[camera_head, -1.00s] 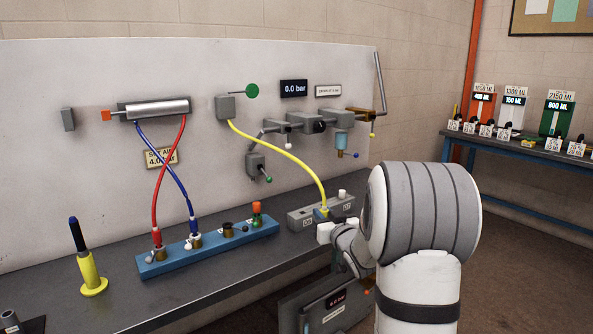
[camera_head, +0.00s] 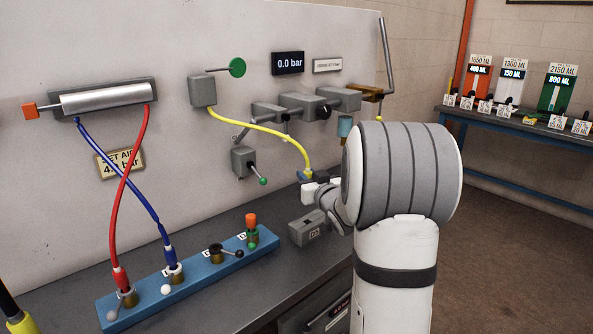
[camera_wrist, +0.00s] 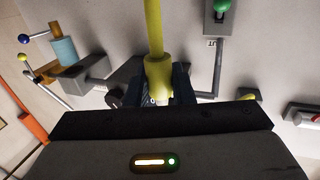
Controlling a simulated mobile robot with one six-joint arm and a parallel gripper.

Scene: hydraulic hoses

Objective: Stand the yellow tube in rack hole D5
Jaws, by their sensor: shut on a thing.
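The yellow tube appears as a yellow hose (camera_head: 258,130) running from a grey box (camera_head: 203,91) on the wall panel to my gripper (camera_head: 306,182). My gripper is shut on the hose's free end, above and behind the grey block on the bench. In the wrist view the hose (camera_wrist: 154,30) comes down to a thicker yellow end (camera_wrist: 158,75) between the dark fingers of my gripper (camera_wrist: 157,90). The very tip is mostly hidden by the fingers. I see no rack hole marked D5.
A blue manifold (camera_head: 190,278) on the bench holds the red hose (camera_head: 114,220) and blue hose (camera_head: 125,186). The grey block (camera_head: 307,229) stands below my gripper. Valves (camera_head: 303,105) and a lever with a green ball (camera_head: 244,162) stick out from the panel.

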